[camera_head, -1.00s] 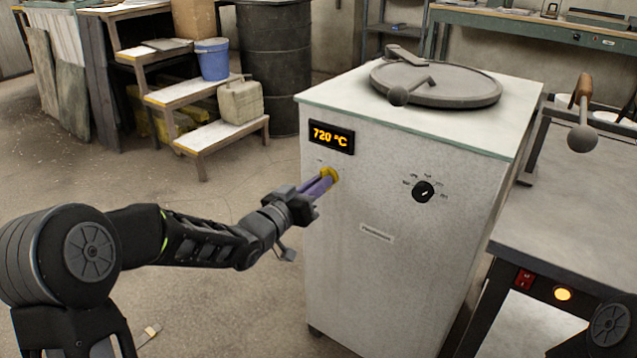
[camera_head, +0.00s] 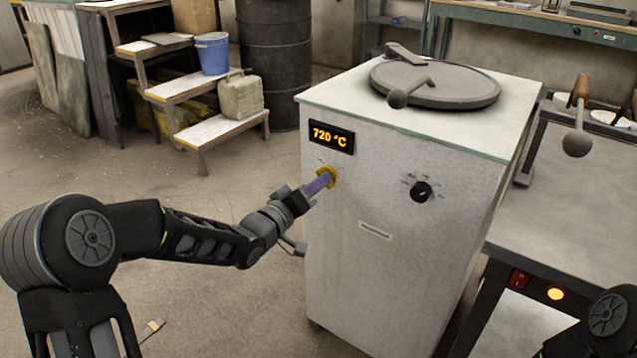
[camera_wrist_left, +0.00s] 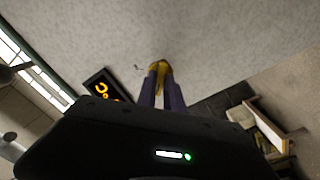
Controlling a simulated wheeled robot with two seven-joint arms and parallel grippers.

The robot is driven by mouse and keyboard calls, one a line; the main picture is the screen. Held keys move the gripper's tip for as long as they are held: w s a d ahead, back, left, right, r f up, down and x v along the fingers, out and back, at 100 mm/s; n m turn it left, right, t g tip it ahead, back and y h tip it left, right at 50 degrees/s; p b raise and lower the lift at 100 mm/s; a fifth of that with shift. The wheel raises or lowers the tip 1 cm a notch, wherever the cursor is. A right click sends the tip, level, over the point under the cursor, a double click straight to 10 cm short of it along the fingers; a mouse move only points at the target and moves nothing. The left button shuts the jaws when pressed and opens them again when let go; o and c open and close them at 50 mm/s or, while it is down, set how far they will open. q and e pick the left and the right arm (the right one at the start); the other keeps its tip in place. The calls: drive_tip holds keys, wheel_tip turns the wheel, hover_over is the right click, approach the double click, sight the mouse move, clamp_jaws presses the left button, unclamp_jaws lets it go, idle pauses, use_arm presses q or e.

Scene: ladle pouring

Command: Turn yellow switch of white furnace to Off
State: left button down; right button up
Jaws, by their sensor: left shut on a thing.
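The white furnace (camera_head: 375,270) stands in the middle of the head view, with a lit display (camera_head: 331,137) reading 720 °C on its front. The yellow switch (camera_head: 327,176) is below the display, and it also shows in the left wrist view (camera_wrist_left: 160,66). My left gripper (camera_head: 320,184) is at the furnace front with its purple fingers shut on the yellow switch. The fingers hide part of the switch, and I cannot read its labels or its setting. My right gripper is not in view; part of my right arm shows at the lower right.
A black knob (camera_head: 421,192) is on the furnace front, right of the switch. A round lid (camera_head: 436,84) lies on top. A grey table (camera_head: 570,220) with a red switch and orange light stands at right. Steps (camera_head: 205,134) with a blue bucket (camera_head: 212,55) stand behind left.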

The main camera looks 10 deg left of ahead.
use_arm(q)
drive_tip(key=c, duration=1.5)
unclamp_jaws()
drive_tip(key=shift+o, duration=0.2)
drive_tip(key=p+v, duration=0.1)
drive_tip(key=v, duration=0.7)
